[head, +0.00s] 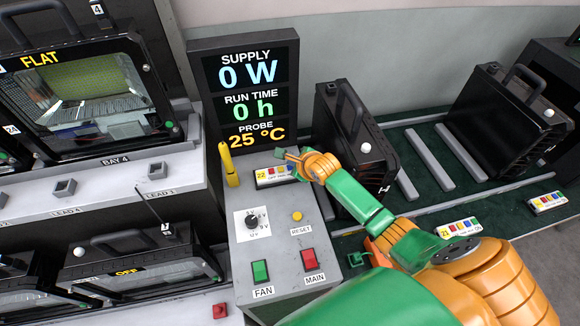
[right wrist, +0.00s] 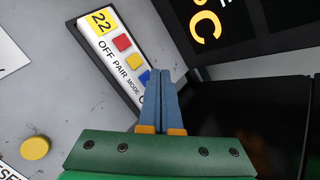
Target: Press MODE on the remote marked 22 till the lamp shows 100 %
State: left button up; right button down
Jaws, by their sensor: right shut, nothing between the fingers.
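The remote marked 22 (head: 273,176) lies on the grey control box. In the right wrist view the remote (right wrist: 100,45) shows a red button, a yellow one and a blue button (right wrist: 145,77) beside the label MODE; its far end is hidden behind my fingers. My right gripper (head: 287,154) is shut and empty, with its fingertips at the remote. In the right wrist view its blue fingertips (right wrist: 160,74) overlap the edge of the blue button; I cannot tell whether they touch it. Floodlights show at left, one reading FLAT (head: 100,85), one OFF (head: 140,265). My left gripper is out of view.
The control box carries a yellow marker-like post (head: 229,165), a dial (head: 252,221), RESET (head: 297,216), FAN (head: 261,271) and MAIN (head: 309,260) buttons. A display (head: 248,90) reads 0 W. Black housings (head: 352,130) stand at right; other remotes (head: 547,202) lie there.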

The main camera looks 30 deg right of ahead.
jog(key=shift+f, duration=0.3)
jog(key=shift+f, duration=0.35)
dwell(0.4)
dwell(0.4)
jog(key=shift+r+p, duration=0.8)
notch_tip(320, 180, up, 3)
jog(key=shift+f+p, duration=0.2)
jog(key=shift+p, duration=0.2)
jog(key=shift+r, duration=1.15)
